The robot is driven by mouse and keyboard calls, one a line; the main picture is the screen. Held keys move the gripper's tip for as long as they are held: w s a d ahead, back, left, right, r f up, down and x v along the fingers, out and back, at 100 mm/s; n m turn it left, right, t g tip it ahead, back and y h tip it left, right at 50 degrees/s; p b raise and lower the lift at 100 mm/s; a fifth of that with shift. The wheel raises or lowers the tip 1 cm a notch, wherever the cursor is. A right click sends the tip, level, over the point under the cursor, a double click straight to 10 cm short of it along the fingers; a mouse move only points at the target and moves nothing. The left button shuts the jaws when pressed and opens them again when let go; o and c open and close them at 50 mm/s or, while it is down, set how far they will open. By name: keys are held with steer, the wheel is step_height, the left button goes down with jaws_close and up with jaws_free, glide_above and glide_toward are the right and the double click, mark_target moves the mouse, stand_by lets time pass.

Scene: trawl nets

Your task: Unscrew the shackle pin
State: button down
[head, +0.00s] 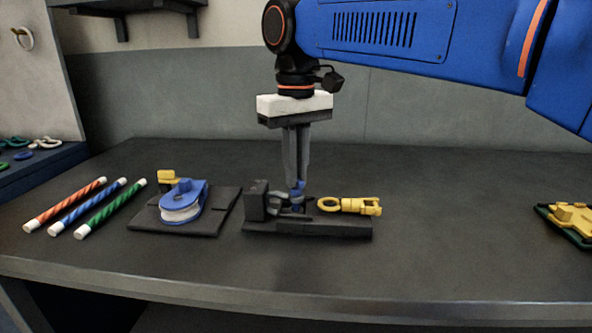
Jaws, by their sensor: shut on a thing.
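My gripper (297,182) points straight down over the dark fixture block (318,228) at the middle of the bench. Its fingers are shut on the blue shackle pin (298,187), whose upper end shows between and below the fingertips. The grey shackle (286,199) lies in the fixture beside the dark upright post (257,200). The fingers partly hide the pin and the shackle, so I cannot tell how far the pin sits in its thread.
A blue pulley block (184,198) sits on a dark plate to the left, with a yellow piece (168,177) behind it. Orange, blue and green striped rods (112,208) lie further left. A tray with yellow parts (573,218) stands at the far right. The bench between is clear.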

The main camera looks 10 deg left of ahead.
steer(key=n, duration=0.4)
steer(key=shift+f+n, duration=0.1)
steer(key=shift+n, duration=0.2)
steer(key=n, duration=0.4)
steer(key=shift+n, duration=0.3)
steer(key=n, duration=0.3)
steer(key=shift+n, duration=0.3)
steer(key=n, duration=0.4)
steer(key=shift+n, duration=0.3)
steer(key=n, duration=0.4)
steer(key=shift+n, duration=0.3)
steer(key=n, duration=0.8)
steer(key=shift+n, duration=2.2)
